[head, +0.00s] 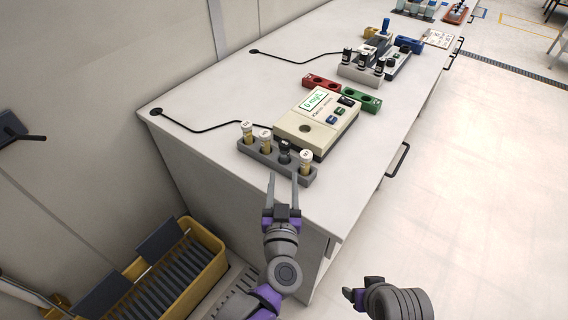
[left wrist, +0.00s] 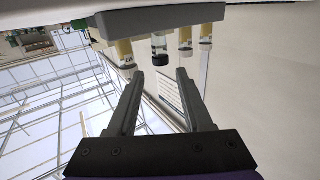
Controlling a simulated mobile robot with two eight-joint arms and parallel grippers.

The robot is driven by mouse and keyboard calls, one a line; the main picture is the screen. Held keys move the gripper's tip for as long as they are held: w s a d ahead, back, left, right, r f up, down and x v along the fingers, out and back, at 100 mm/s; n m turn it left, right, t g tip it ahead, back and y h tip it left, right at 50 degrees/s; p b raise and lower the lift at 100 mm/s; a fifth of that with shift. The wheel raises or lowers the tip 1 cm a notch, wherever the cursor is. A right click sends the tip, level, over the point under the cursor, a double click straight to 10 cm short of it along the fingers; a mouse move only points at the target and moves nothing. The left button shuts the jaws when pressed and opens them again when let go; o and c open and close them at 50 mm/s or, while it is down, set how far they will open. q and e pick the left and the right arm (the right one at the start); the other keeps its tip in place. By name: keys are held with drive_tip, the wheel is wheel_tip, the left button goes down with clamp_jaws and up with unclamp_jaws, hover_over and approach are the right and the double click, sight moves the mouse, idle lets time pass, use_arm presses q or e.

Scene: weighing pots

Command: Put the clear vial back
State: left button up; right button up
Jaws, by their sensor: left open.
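The clear vial, with a black cap (head: 284,146), stands in a slot of the grey rack (head: 258,156) at the near edge of the bench. In the left wrist view, which appears upside down, its clear glass (left wrist: 159,42) shows below the rack (left wrist: 150,20). My left gripper (head: 283,178) is open and empty, its fingers on either side of the line to the black cap. The fingertips (left wrist: 160,76) look just short of the cap, apart from it. My right gripper (head: 353,295) is low at the front, away from the bench; its finger gap is unclear.
Yellowish vials with white caps (head: 306,156) stand in the same rack on both sides. The meter (head: 318,121) with a lit screen sits just behind. Red (head: 321,84) and green (head: 361,98) blocks lie beyond it. A yellow crate (head: 205,245) is on the floor at left.

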use_arm(q)
drive_tip(key=s+a+f+g, duration=0.6)
drive_tip(key=s+a, duration=0.3)
drive_tip(key=s, duration=0.1)
drive_tip(key=s+a+f+g, duration=0.6)
drive_tip(key=s+a, duration=0.3)
drive_tip(key=s, duration=0.2)
drive_tip(key=shift+f+g+y, duration=0.3)
drive_tip(key=shift+g, duration=0.4)
idle(1.8)
